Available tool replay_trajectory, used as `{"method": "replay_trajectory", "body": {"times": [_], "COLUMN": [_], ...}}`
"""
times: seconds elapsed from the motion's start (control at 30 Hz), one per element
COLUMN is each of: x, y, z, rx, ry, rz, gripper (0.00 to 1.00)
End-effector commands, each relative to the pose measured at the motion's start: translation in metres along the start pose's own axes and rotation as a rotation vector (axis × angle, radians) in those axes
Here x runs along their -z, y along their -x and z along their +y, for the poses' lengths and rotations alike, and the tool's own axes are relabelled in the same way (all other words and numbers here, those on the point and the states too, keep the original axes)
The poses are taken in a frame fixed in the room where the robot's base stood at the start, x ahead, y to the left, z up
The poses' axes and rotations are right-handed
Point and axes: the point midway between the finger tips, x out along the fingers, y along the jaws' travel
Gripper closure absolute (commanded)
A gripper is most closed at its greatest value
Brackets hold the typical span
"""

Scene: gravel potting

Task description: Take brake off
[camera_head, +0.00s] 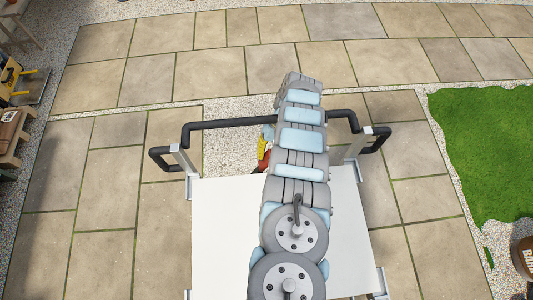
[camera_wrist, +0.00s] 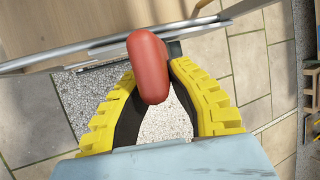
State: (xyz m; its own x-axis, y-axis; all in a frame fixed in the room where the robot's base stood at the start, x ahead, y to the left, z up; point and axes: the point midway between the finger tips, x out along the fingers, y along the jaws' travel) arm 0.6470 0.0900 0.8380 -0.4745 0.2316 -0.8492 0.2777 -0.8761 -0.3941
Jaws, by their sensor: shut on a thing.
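A red rounded grip (camera_wrist: 148,62), apparently the brake handle, stands between my gripper's fingertips in the wrist view. My gripper (camera_wrist: 154,75) has yellow ribbed fingers with dark inner pads, and it is shut on the red grip. The grip's far end sticks out past the fingertips, close to a grey metal edge. In the head view my gripper (camera_head: 264,149) shows as a small yellow patch beside my arm, near the black handlebar. The red grip is mostly hidden there by my arm.
A white flat cart top (camera_head: 225,230) lies under my arm. A black handlebar (camera_head: 240,124) runs across its far end on grey posts. Paving and gravel surround it. Grass (camera_head: 485,150) is at right, and wooden furniture (camera_head: 12,130) is at the left edge.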

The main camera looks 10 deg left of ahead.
Motion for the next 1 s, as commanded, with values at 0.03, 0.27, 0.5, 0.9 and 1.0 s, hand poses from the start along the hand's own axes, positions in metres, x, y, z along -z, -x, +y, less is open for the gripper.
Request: {"method": "replay_trajectory", "body": {"times": [0.03, 0.27, 0.5, 0.9, 1.0], "x": [-0.0002, 0.0000, 0.0001, -0.0014, -0.0046], "y": [-0.0013, -0.0008, -0.0003, 0.0045, 0.0058], "z": [-0.0007, -0.0005, -0.0004, 0.0012, 0.0025], "rx": [0.001, 0.001, 0.000, -0.016, -0.028], "ry": [0.001, 0.000, 0.000, -0.014, -0.027], "rz": [-0.002, -0.001, 0.000, 0.005, 0.004], "gripper": [0.79, 0.52, 0.52, 0.52, 0.52]}}
